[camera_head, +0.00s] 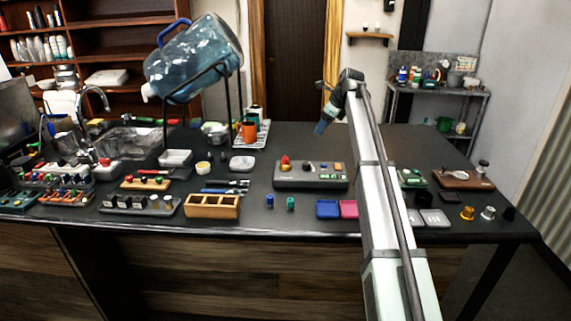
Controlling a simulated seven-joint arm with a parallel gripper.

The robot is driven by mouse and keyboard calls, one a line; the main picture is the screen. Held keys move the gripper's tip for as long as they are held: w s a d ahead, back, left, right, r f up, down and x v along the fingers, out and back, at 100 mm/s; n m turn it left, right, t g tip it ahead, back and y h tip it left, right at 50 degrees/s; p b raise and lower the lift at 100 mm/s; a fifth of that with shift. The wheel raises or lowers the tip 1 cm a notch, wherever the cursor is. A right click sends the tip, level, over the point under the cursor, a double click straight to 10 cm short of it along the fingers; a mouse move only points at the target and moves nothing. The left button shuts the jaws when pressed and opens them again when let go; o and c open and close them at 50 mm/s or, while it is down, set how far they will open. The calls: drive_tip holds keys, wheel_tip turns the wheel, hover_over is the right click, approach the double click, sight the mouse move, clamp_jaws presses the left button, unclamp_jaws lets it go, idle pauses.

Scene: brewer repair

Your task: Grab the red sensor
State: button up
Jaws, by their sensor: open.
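A grey device box (300,181) stands on the dark counter near the middle. A small red part (285,160) stands upright at its left end, over a yellow-orange base; it may be the red sensor, but it is too small to be sure. Other small red parts (105,162) sit among the holders at the left. My gripper (320,128) hangs from the arm above the counter, pointing down, behind and to the right of the red part and apart from it. It is open; nothing shows in it, though the fingers are small and hard to make out.
A large water bottle (195,60) rests tilted on a stand at the back left. The counter behind the grey device is mostly clear.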

sight(286, 158)
drive_tip(key=s+a+n+g, duration=0.1)
drive_tip(key=s+a+g, duration=0.3)
drive_tip(key=a, duration=0.5)
drive_tip(key=shift+t, duration=0.6)
drive_tip(key=x, duration=0.8)
drive_tip(key=s+x, duration=0.1)
drive_tip(key=x, duration=0.3)
drive_tip(key=shift+w+f, duration=0.1)
drive_tip(key=shift+f, duration=0.15)
clamp_jaws()
